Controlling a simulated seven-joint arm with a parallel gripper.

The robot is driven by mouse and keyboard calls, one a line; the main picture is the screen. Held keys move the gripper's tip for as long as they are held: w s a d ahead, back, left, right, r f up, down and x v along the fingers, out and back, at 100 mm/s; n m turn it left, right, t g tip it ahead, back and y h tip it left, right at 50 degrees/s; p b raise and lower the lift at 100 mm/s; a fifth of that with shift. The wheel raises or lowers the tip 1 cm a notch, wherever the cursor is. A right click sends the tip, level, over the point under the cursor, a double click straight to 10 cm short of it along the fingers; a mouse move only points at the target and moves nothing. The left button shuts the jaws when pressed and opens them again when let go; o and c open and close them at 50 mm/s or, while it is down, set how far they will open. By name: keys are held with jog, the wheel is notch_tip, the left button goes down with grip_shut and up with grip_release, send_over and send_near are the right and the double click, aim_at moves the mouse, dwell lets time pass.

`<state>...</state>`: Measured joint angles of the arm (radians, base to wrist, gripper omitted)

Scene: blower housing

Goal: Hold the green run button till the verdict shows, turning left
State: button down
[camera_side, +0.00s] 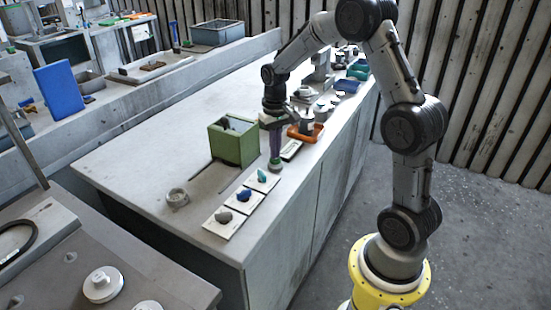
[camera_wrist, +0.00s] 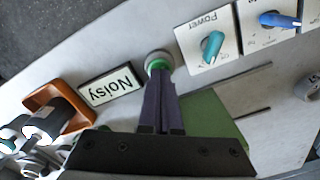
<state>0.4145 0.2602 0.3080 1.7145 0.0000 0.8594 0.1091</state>
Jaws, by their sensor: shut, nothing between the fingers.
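The green run button (camera_wrist: 156,64) sits in a round grey collar on the bench, and it also shows in the side view (camera_side: 275,166). My gripper (camera_wrist: 160,78) is shut and empty, its dark fingers pointing down with the tips at the button. The tips appear to touch it; how far it is pressed I cannot tell. The gripper also shows in the side view (camera_side: 275,157). A framed white plate (camera_wrist: 111,87) beside the button reads "Noisy", upside down in the wrist view. On the other side, a "Power" panel (camera_wrist: 190,45) carries a teal knob (camera_wrist: 212,46).
A blue knob (camera_side: 244,194) and a grey knob (camera_side: 222,217) sit on panels beyond the Power panel. A green open box (camera_side: 233,143) stands behind the button. An orange tray (camera_side: 305,131) with grey parts lies past the plate. The bench's left part is mostly clear.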

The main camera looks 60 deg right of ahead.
jog(key=shift+r, duration=3)
jog(key=shift+a, duration=0.1)
jog(key=s+a+r+n+t, duration=0.35)
jog(key=s+a+r, duration=0.35)
jog(key=a+r, duration=0.45)
jog(key=s+a+f+n+t, duration=0.1)
jog(key=s+a, duration=0.1)
jog(key=s, duration=0.5)
jog(key=s+a+f+n+t, duration=0.1)
jog(key=s+a+f, duration=0.1)
jog(key=s, duration=0.5)
jog(key=shift+a+f, duration=0.2)
jog(key=shift+a, duration=0.2)
